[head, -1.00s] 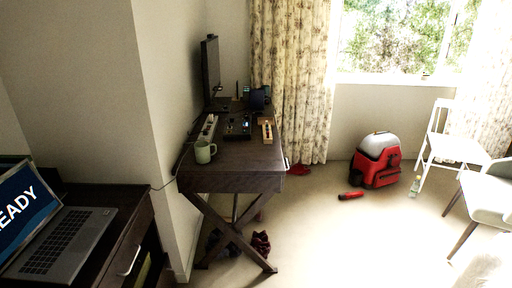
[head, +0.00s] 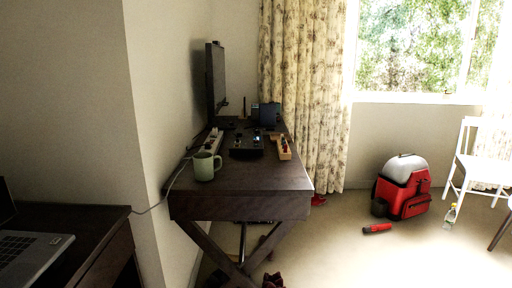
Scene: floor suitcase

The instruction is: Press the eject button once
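No eject button can be made out in the head view. A dark desk (head: 245,189) with crossed legs stands ahead against the wall. On it is a small black device (head: 246,151) with little lit or pale spots, too small to read; whether it carries the button I cannot tell. To its left lies a pale power strip (head: 211,140), and to its right a light wooden strip (head: 283,147) with dark parts on it. A monitor (head: 216,82) stands at the back left. Neither of my grippers is in view.
A green mug (head: 206,166) stands near the desk's left edge. A laptop (head: 28,257) sits on a dark table (head: 90,235) at lower left. A red backpack (head: 403,187), a red cylinder (head: 377,228), a bottle (head: 450,216) and a white chair (head: 478,163) are on the right; the floor between is open.

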